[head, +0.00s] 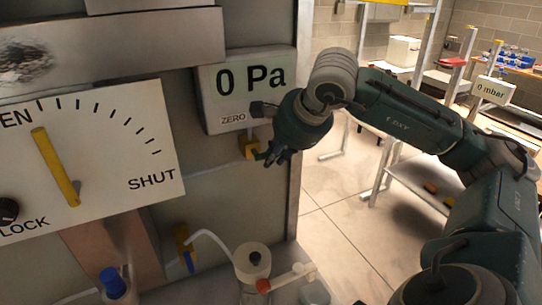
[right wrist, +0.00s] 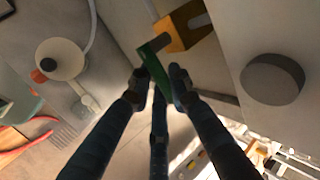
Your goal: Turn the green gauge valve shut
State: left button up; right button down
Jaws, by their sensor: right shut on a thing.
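The green gauge valve has a brass body (head: 248,147) just below the 0 Pa gauge box on the panel. In the right wrist view the brass body (right wrist: 184,28) is at the top, with a green lever (right wrist: 155,66) extending from it toward my fingers. My right gripper (head: 267,157) reaches the valve from the right. In the right wrist view its fingers (right wrist: 160,82) are shut on the green lever, one on each side. In the head view the gripper mostly hides the lever. My left gripper is in neither view.
The 0 Pa gauge box (head: 246,84) has a dark ZERO knob (head: 264,109) close above my right gripper. A white OPEN-SHUT plate (head: 100,155) with a yellow pointer is at left. A white container (head: 251,263) with a hose stands below. Floor (head: 345,225) is open to the right.

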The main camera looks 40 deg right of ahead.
jog(key=c, duration=1.6)
grip_release()
jog(key=shift+r, duration=0.1)
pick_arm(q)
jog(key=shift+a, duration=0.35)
pick_arm(e)
jog(key=v, duration=1.1)
jog(key=shift+s+r, duration=0.25)
jog(key=shift+r, duration=0.05)
